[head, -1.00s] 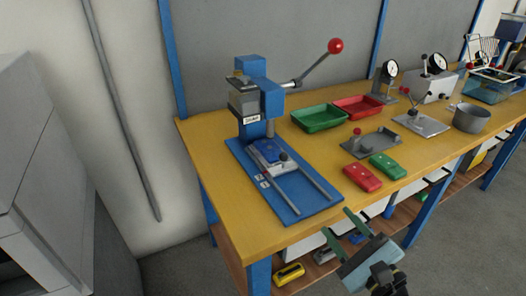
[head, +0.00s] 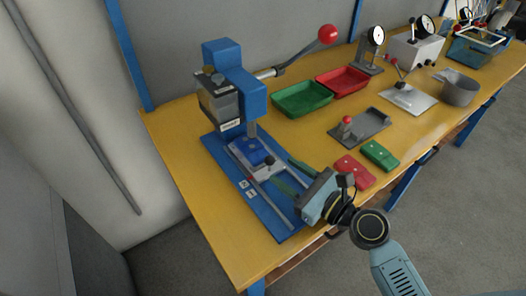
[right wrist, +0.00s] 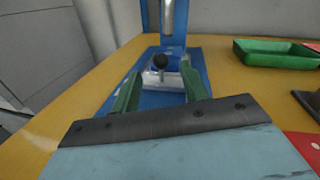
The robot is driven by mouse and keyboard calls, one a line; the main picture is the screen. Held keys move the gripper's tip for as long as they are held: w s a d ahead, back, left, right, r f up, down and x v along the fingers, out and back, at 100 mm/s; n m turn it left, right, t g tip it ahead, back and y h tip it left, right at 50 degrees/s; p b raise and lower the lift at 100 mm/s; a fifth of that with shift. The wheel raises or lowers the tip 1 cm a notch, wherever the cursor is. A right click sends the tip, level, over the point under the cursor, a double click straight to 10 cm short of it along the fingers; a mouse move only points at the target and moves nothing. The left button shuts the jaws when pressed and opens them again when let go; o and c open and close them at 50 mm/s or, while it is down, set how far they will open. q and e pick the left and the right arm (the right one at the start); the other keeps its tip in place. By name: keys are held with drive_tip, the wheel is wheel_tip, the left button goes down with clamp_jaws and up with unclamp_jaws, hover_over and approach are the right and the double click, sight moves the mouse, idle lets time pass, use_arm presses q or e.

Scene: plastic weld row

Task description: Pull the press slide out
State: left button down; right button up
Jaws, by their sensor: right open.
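The press (head: 240,95) is blue and stands at the left end of the yellow bench. The slide sits at the press end of two rails, under the head. My right gripper (head: 283,173) has green fingers, spread open and pointing at the slide. In the right wrist view the knob (right wrist: 160,62) appears between the open fingertips, a little beyond them; contact is not visible. My left gripper is not in view.
Green (head: 302,98) and red (head: 343,81) trays lie right of the press. A grey fixture (head: 362,126) and red (head: 354,171) and green (head: 380,154) blocks lie near my right gripper. The press lever with its red ball (head: 328,34) sticks out over the bench.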

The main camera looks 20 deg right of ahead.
sight(273, 163)
drive_tip(key=x, duration=0.8)
drive_tip(key=shift+c, duration=0.4)
clamp_jaws()
